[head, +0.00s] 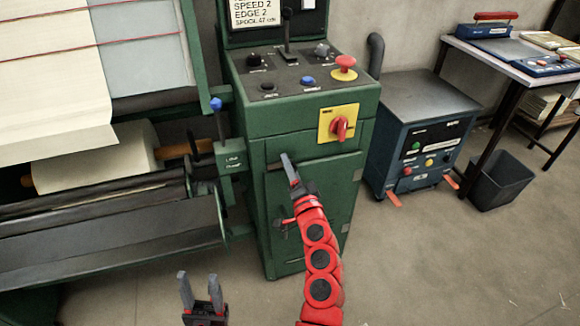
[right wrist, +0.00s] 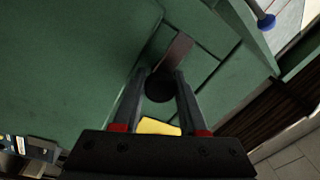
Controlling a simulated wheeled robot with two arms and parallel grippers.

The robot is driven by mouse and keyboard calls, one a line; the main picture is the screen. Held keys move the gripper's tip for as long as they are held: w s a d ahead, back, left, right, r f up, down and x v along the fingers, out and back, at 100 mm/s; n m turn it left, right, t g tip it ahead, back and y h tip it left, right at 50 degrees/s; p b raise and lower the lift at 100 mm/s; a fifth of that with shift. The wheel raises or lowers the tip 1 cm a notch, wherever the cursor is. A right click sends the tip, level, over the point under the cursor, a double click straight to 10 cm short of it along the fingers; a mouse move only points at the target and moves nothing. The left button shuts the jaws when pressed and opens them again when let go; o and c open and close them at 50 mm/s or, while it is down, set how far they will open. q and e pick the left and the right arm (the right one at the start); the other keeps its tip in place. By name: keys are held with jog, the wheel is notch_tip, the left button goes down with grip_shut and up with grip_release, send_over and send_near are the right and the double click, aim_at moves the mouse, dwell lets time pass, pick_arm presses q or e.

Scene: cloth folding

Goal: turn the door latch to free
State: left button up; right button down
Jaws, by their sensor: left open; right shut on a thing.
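The green cabinet door (head: 325,193) is shut on the front of the green machine. The door latch shows in the right wrist view as a dark round knob (right wrist: 160,87) with a brownish bar (right wrist: 174,52) beyond it. My right gripper (right wrist: 160,80) is shut on this knob, one finger on each side. In the head view my right gripper (head: 289,162) is at the upper left of the door and hides most of the latch. My left gripper (head: 199,281) is open and empty, low in front of the machine.
A red rotary switch (head: 340,127) on a yellow plate (head: 325,120) is above the door. A blue-knobbed lever (head: 216,104) stands left of it. Rollers (head: 110,215) fill the left. A blue-grey unit (head: 425,110) stands right; some floor (head: 430,270) is clear.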

jog(key=shift+r, duration=0.1)
jog(key=shift+c, duration=2.3)
grip_release()
jog(key=shift+f, duration=0.2)
